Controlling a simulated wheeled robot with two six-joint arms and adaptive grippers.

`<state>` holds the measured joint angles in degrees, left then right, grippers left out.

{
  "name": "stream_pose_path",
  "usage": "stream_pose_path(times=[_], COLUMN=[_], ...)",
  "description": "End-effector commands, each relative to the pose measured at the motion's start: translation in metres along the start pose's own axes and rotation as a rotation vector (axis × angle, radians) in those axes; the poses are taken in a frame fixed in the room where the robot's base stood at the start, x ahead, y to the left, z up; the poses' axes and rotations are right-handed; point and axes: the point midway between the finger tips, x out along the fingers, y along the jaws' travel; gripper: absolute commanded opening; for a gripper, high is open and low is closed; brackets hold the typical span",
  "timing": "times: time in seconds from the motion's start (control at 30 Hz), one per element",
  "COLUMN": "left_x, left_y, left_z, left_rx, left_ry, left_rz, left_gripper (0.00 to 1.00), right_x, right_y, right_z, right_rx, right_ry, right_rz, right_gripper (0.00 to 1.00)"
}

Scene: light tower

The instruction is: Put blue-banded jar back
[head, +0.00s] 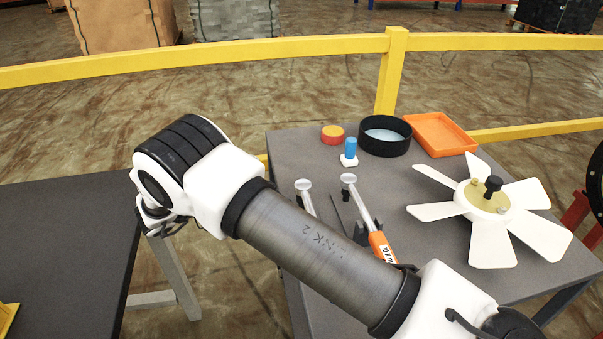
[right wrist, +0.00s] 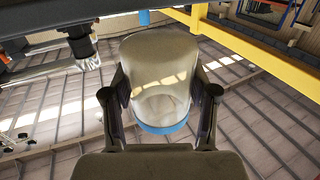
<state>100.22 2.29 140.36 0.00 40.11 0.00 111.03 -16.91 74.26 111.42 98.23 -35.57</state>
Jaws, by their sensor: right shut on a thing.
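In the right wrist view, my right gripper (right wrist: 163,92) is shut on the blue-banded jar (right wrist: 158,60). The jar is pale and shiny, with a blue band (right wrist: 163,128) at its lower end in the picture. One finger lies against each side of it. In the head view my right arm reaches from the lower right to the upper left. The jar does not show there, and the right fingers cannot be made out behind the arm. My left gripper is in neither view.
A grey table (head: 300,148) holds a red-and-yellow tin (head: 332,134), a small blue cylinder (head: 351,147), a black round bowl (head: 385,136), an orange tray (head: 440,134), wrenches (head: 380,246) and a white fan (head: 490,207). A dark table (head: 65,235) stands left. A yellow rail (head: 200,58) runs behind.

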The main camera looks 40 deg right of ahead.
Motion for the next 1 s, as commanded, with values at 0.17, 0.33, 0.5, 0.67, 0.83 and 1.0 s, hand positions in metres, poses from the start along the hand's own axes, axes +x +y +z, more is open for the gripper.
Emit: stream_pose_path(times=[0.17, 0.33, 0.5, 0.67, 0.83, 1.0], left_x=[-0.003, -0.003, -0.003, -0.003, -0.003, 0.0], left_y=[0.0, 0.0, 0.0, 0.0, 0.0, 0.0], left_z=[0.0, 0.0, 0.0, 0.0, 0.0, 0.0], left_rx=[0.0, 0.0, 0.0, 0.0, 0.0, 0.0], left_ry=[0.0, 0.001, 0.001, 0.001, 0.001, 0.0], left_rz=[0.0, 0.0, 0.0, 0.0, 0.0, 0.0], left_gripper=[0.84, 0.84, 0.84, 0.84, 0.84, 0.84], right_x=[0.034, 0.089, 0.131, 0.151, 0.181, 0.18], right_y=[0.001, 0.001, 0.001, 0.001, 0.001, 0.0], right_z=[0.001, 0.002, 0.002, 0.002, 0.002, 0.003], right_rx=[-0.002, -0.002, 0.0, 0.0, 0.001, 0.001], right_ry=[-0.002, -0.002, -0.003, -0.002, -0.002, 0.0], right_rz=[0.006, 0.006, 0.003, 0.002, 0.002, -0.001], right_gripper=[0.21, 0.21, 0.21, 0.21, 0.21, 0.21])
